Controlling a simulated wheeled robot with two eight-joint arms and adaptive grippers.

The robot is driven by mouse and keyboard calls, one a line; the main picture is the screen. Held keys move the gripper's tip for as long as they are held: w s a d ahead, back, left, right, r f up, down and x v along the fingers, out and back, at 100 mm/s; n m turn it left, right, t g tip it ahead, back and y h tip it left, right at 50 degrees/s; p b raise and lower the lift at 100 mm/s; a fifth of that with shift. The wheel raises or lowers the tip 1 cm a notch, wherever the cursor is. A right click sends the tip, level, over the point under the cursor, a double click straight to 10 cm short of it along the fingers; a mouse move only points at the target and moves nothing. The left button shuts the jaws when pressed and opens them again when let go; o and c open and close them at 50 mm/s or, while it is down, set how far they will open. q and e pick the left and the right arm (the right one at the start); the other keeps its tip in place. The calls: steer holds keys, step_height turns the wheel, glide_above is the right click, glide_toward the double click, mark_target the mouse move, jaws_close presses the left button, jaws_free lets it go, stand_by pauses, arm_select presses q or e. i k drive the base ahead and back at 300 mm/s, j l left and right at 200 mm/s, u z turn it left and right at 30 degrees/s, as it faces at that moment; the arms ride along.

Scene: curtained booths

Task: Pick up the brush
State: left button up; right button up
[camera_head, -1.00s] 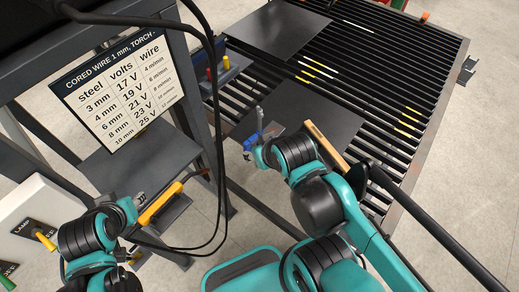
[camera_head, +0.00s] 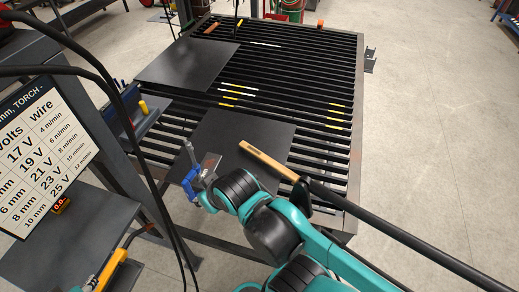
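A light wooden handle (camera_head: 268,160), which looks like the brush, lies slanted across the front dark plate (camera_head: 225,135). Its lower right end meets a black part; any bristles are hidden. My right gripper (camera_head: 207,190) is left of and below the handle, apart from it, at the plate's front left corner. It overlaps a blue clamp-like thing (camera_head: 191,184) there, and I cannot tell whether its fingers are open. My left gripper (camera_head: 84,286) is barely in view at the bottom left edge, beside a yellow-orange tool (camera_head: 110,270); its fingers are not clear.
The plates lie on a black slatted table (camera_head: 325,90) with yellow and white sticks. A second dark plate (camera_head: 188,64) lies behind. A small brown-handled item (camera_head: 211,27) is at the far left corner. Black cables hang at left, by a settings sign (camera_head: 45,150). The floor at right is clear.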

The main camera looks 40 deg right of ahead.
mark_target(255, 154)
steer(key=k+z, duration=0.1)
steer(key=z, duration=1.4)
